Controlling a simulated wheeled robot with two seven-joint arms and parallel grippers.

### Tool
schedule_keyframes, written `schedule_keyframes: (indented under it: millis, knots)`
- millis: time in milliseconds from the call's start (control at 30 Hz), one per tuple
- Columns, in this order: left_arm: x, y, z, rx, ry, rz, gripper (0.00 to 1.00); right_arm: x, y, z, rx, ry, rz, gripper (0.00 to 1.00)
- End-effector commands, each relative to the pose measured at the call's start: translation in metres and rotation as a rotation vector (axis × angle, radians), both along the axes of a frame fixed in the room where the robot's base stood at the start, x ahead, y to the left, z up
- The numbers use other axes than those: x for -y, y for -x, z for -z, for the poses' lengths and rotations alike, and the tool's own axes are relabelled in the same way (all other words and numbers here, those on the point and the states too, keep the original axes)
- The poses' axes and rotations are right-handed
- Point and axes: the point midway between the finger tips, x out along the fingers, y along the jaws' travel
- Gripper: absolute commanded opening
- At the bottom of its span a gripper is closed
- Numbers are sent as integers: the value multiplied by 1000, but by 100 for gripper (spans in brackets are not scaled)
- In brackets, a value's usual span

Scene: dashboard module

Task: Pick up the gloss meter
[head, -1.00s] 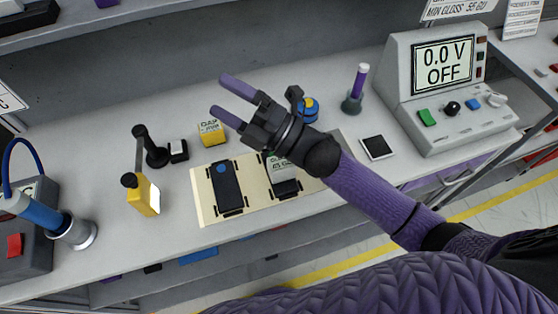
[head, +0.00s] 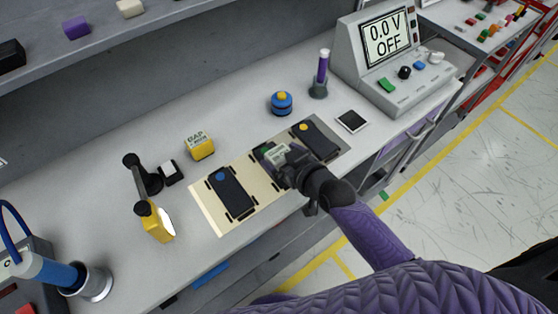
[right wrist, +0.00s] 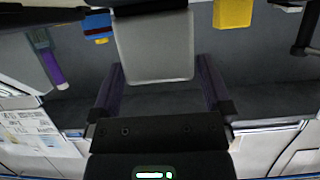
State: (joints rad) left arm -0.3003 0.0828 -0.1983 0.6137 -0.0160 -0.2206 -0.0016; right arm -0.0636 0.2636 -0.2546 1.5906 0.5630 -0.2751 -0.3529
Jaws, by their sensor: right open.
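A small device with a pale green label or screen (head: 275,152), which I take to be the gloss meter, is at the middle of the cream mat (head: 205,207), largely hidden by my right gripper. My right gripper (head: 268,158) is over it, pointing down, with its fingertips hidden in the head view. In the right wrist view the two purple fingers (right wrist: 160,88) stand apart, and a smooth grey block (right wrist: 153,45) shows between and beyond them. I cannot tell whether the fingers touch it. My left gripper is not in view.
Dark panels with a blue dot (head: 231,191) and a yellow dot (head: 314,139) flank the device. A yellow block (head: 200,147), a blue round piece (head: 281,104), a purple rod (head: 322,68) and a yellow lamp-like tool (head: 156,222) stand around the mat. A meter console (head: 385,60) stands at right.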

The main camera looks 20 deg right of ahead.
Motion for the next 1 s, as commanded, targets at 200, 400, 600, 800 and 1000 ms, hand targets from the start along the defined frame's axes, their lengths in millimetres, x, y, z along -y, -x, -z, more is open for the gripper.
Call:
schedule_keyframes:
  millis: [200,400,600,800,1000]
  knots:
    - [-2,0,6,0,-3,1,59,-5,-13,7,-2,1,-1,100]
    - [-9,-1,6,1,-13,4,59,-5,-13,7,0,2,-1,81]
    - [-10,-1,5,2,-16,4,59,-5,-13,7,0,2,-1,39]
    - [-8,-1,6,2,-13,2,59,-5,-13,6,1,3,-1,3]
    - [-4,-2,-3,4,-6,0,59,-5,-13,-8,3,2,-1,3]
